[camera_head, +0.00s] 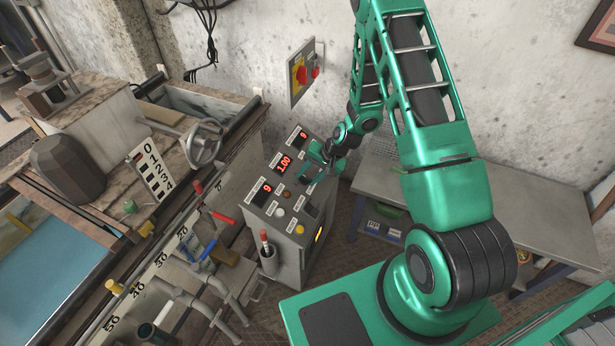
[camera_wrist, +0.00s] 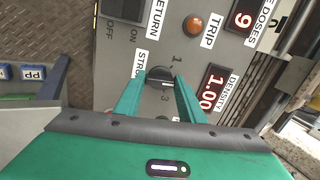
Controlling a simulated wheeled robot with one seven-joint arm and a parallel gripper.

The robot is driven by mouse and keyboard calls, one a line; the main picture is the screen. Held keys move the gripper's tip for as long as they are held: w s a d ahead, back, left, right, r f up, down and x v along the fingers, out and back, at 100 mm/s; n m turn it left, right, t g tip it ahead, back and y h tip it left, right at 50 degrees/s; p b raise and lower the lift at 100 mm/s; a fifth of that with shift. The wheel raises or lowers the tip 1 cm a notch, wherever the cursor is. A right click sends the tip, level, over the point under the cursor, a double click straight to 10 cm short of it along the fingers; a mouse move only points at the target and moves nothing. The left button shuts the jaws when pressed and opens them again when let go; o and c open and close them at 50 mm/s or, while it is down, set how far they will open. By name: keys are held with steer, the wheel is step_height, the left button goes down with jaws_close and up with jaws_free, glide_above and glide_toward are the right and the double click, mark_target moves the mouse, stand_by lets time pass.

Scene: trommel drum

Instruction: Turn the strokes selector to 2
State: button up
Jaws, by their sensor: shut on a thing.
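The strokes selector (camera_wrist: 158,77) is a round black knob on the grey control panel (camera_wrist: 150,50). In the wrist view my gripper (camera_wrist: 158,88) has its two green fingers on either side of the knob, shut on it. The numerals 1 and 3 show beside the knob; the place between them is covered by a finger. A pale mark shows on the knob's right side, but its exact setting is hard to tell. The label is partly hidden, reading "STRO". In the head view my gripper (camera_head: 313,165) is at the panel's right side and hides the knob.
Red displays, including density (camera_wrist: 212,90), and an orange trip lamp (camera_wrist: 193,24) are close to my gripper. A rocker switch (camera_wrist: 124,8) is beyond it. A red isolator (camera_head: 302,75) is on the wall; a grey table (camera_head: 470,205) stands to the right.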

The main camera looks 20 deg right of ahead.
steer(key=shift+m, duration=0.7)
steer(key=o, duration=1)
steer(key=shift+o, duration=0.2)
steer(key=v, duration=1)
steer(key=shift+d+r, duration=0.2)
steer(key=shift+r, duration=0.1)
steer(key=shift+s, duration=0.1)
